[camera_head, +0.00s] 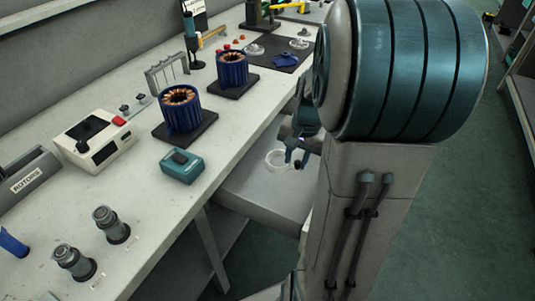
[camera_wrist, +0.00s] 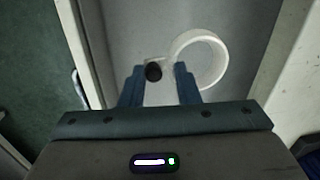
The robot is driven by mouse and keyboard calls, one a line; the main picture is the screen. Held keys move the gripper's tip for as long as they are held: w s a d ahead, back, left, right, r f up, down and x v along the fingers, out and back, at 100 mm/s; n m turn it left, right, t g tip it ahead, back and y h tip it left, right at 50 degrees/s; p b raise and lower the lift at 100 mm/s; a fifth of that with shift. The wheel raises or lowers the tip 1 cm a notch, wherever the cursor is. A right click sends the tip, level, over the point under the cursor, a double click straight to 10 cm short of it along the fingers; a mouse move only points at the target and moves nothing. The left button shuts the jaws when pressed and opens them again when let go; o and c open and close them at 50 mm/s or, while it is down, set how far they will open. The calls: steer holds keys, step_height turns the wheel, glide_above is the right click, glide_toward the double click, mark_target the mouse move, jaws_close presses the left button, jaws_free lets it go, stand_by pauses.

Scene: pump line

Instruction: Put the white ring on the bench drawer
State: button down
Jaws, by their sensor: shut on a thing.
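The white ring (camera_head: 269,160) shows at the grey drawer (camera_head: 262,187), pulled out from under the bench. In the wrist view the ring (camera_wrist: 224,62) lies flat-on to the camera over the drawer's grey surface (camera_wrist: 125,28). A white tab with a black knob (camera_wrist: 153,72) sits at its left side, between my fingers. My gripper (camera_head: 297,160) points down over the drawer, and its two blue fingers (camera_wrist: 158,70) are shut on the ring at this tab side. I cannot tell whether the ring touches the drawer surface.
The bench top (camera_head: 225,135) runs along the drawer's left. It carries a teal box (camera_head: 181,166), copper-wound blue stators (camera_head: 181,110) on dark plates, a white meter (camera_head: 95,138) and grey cylindrical parts (camera_head: 110,225). Green floor (camera_head: 440,200) lies open at the right.

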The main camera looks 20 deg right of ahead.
step_height(320, 180, down, 10)
steer(key=shift+w+f+b, duration=0.15)
steer(key=shift+f+b, duration=0.1)
steer(key=shift+b, duration=1)
steer(key=shift+f, duration=0.1)
steer(key=c, duration=1.1)
jaws_free()
steer(key=r+p, duration=0.1)
steer(key=r, duration=0.3)
steer(key=r+p, duration=0.1)
steer(key=r, duration=0.3)
steer(key=s+r+p, duration=0.1)
steer(key=r, duration=0.3)
steer(key=shift+d, duration=0.4)
steer(key=s+a+r+n, duration=0.1)
steer(key=s+a+n, duration=0.1)
steer(key=a, duration=0.3)
steer(key=s+a+r+n, duration=0.1)
steer(key=s+a+n, duration=0.2)
steer(key=a+n, duration=0.1)
steer(key=s+a+r+n+h, duration=0.1)
steer(key=s+a+n, duration=0.2)
steer(key=a, duration=0.2)
steer(key=shift+s+a+r+n+t, duration=0.2)
steer(key=shift+a+n+t, duration=0.1)
steer(key=shift+a+t, duration=0.1)
